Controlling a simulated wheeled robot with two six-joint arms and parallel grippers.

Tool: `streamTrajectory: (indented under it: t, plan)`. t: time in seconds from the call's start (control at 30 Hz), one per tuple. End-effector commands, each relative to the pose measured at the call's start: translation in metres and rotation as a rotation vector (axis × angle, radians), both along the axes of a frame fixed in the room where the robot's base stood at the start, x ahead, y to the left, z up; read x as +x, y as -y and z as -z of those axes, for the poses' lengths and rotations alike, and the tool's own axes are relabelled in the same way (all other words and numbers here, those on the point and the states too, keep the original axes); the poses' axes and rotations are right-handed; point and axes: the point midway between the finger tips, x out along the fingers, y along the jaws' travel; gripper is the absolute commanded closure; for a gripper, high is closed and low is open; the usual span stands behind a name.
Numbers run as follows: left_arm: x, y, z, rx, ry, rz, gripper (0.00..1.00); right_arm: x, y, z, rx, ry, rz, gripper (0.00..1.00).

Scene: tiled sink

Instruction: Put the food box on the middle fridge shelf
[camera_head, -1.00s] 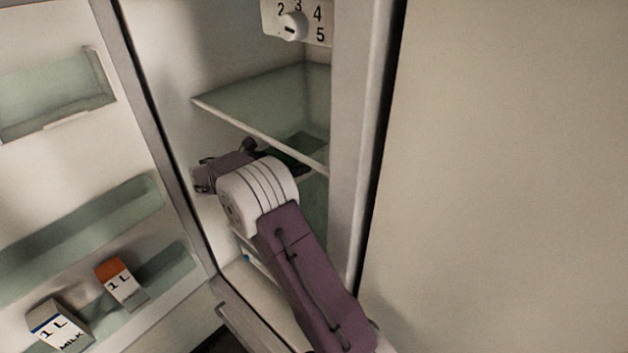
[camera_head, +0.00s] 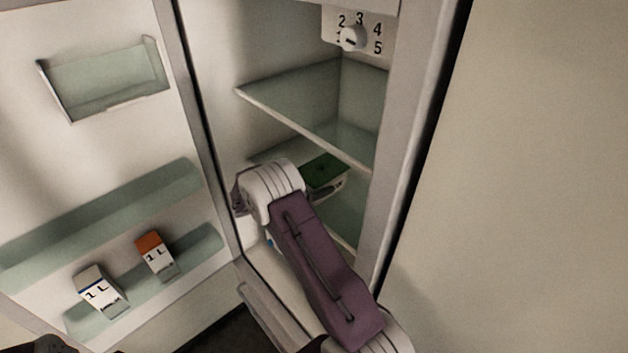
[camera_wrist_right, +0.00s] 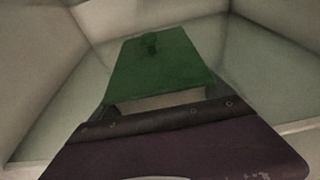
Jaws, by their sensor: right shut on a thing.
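The food box, pale with a green lid (camera_head: 325,171), is inside the open fridge, below the upper glass shelf. It is over or on the middle glass shelf (camera_head: 347,217); I cannot tell whether it touches. My right gripper (camera_head: 322,191) is shut on the box, and its fingers are mostly hidden behind my wrist. In the right wrist view the green lid (camera_wrist_right: 163,65) is in front of the gripper, with the box's pale side (camera_wrist_right: 160,100) below it. My left gripper is not clearly in view.
The upper glass shelf (camera_head: 300,118) is empty and close above the box. The fridge's side wall edge (camera_head: 405,150) is right of my arm. The open door at left has bins and two cartons (camera_head: 100,290) (camera_head: 157,256). A temperature dial (camera_head: 352,38) is at the top.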

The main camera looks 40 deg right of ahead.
Motion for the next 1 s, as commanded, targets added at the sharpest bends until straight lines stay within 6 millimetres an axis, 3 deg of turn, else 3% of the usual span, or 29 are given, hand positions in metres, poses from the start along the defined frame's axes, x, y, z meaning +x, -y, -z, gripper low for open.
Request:
streamTrajectory:
  t: [0.2,0.23,0.57,1.0]
  plan:
    - [0.000,0.000,0.004,0.000,0.000,0.000,1.00,0.000,0.000,0.003,-0.002,0.001,0.000,0.79]
    - [0.000,0.000,0.003,0.000,0.000,0.000,1.00,0.000,0.000,0.002,0.000,0.000,0.001,0.01]
    - [0.000,0.000,0.005,0.000,0.000,0.000,1.00,0.000,-0.006,0.000,0.000,0.001,-0.002,0.00]
    - [0.000,0.000,0.039,0.000,0.000,0.000,1.00,-0.008,-0.102,-0.029,0.000,0.003,-0.002,0.00]
